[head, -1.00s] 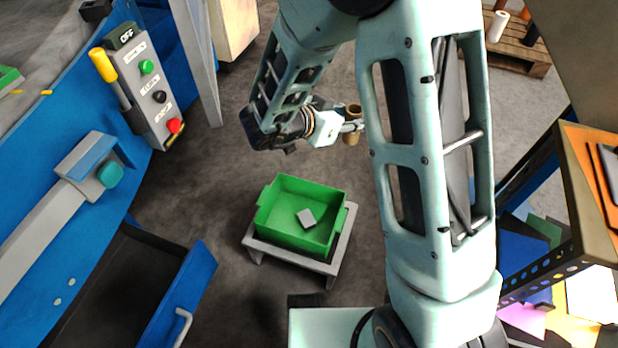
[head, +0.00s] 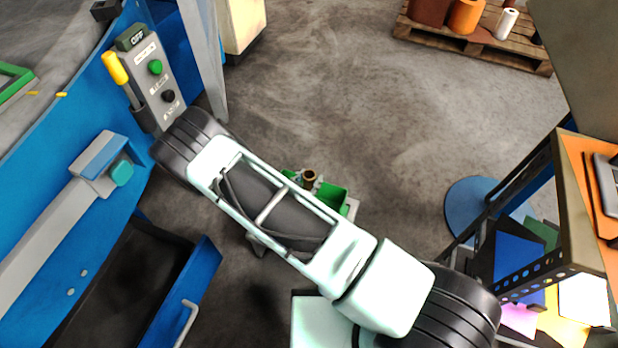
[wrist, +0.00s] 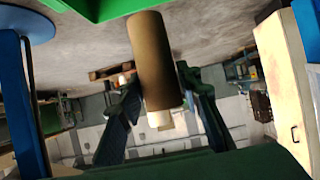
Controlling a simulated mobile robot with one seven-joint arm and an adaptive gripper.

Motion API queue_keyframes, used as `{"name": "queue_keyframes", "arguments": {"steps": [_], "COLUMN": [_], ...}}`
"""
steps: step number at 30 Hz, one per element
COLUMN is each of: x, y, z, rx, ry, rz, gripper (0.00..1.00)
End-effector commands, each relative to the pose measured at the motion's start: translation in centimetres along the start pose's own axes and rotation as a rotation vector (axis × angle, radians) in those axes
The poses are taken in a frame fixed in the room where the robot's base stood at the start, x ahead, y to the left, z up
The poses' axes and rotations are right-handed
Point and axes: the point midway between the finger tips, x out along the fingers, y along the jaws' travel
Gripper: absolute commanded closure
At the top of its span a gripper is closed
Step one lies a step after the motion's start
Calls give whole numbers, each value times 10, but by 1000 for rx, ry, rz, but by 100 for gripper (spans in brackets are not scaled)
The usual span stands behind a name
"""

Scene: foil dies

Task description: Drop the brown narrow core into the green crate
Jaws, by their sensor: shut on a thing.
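A green edge of the crate (wrist: 95,8) shows at the top of the wrist view. The head view does not show clearly whether the core is above the crate's rim or inside it.
A blue machine with a control box (head: 155,85) is on the left. A pallet (head: 480,42) with several rolls is at the back right. An orange-topped bench (head: 575,150) is on the right. The floor between is clear.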

Motion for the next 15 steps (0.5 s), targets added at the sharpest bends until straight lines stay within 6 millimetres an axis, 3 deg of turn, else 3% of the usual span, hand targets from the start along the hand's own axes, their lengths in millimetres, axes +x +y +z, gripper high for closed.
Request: {"name": "queue_keyframes", "arguments": {"steps": [8,15], "x": [7,20], "y": [-1,-1], "z": [15,39], "rx": [-6,-7], "ry": [1,0], "rz": [-13,-13], "gripper": [84,84]}}
